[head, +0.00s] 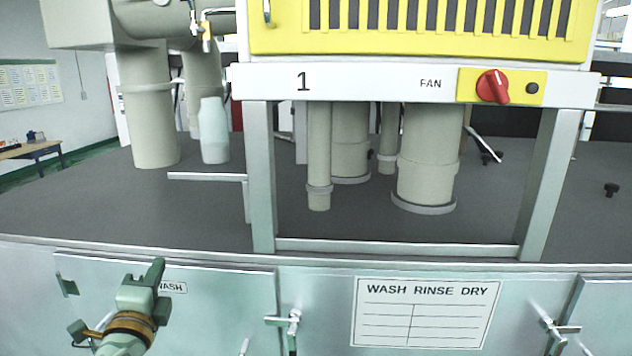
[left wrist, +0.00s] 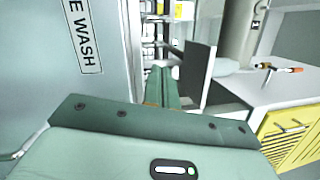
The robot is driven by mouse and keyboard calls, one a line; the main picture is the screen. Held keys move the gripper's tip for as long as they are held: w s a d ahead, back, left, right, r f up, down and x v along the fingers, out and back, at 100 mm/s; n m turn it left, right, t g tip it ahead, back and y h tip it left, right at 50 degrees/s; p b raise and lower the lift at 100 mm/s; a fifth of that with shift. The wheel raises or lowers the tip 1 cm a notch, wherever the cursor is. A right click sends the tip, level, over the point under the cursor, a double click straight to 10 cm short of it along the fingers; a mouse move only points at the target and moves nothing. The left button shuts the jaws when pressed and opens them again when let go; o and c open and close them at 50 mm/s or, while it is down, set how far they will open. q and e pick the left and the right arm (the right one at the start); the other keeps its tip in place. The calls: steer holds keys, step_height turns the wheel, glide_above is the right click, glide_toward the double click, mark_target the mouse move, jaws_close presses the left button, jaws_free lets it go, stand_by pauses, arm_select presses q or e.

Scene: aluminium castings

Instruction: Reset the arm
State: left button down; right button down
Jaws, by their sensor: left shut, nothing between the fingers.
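My left gripper (head: 153,274) is at the lower left of the head view, in front of the metal door (head: 215,310) with the WASH label, and its fingers point up. The fingers are together with nothing between them. The left wrist view shows the green fingers (left wrist: 161,88) side by side at the centre, beyond the pale green gripper body. The labelled door face (left wrist: 90,40) stands to their left in that view. I cannot tell how wide the gap to the door is. My right gripper is in neither view.
A grey worktop (head: 80,205) lies behind the cabinet fronts. A metal frame carries a yellow grilled unit (head: 420,28) with a red FAN knob (head: 492,86). Door latches (head: 288,322) stick out from the fronts. Thick pipes (head: 150,120) rise from the worktop. A desk (head: 35,150) is far left.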

arm_select(q)
steer(key=s+a+f+n+g+y, duration=0.1)
steer(key=s+f+n+g, duration=0.5)
steer(key=s+f, duration=0.65)
steer(key=s+f+n+g+y, duration=0.2)
steer(key=s+f+n+g, duration=0.6)
steer(key=s, duration=0.7)
steer(key=s+d+f+m+g+h+b, duration=0.15)
steer(key=f+b, duration=0.35)
steer(key=f, duration=1.4)
steer(key=s+d+f+h+b, duration=0.1)
steer(key=d+f+h+b, duration=0.35)
steer(key=f, duration=1.45)
steer(key=s+a+f+n+g+y+b, duration=0.1)
steer(key=s+f+n+g+b, duration=0.2)
steer(key=s+f+b, duration=0.7)
steer(key=s+f, duration=1.1)
steer(key=f, duration=0.5)
steer(key=shift+a+b, duration=0.3)
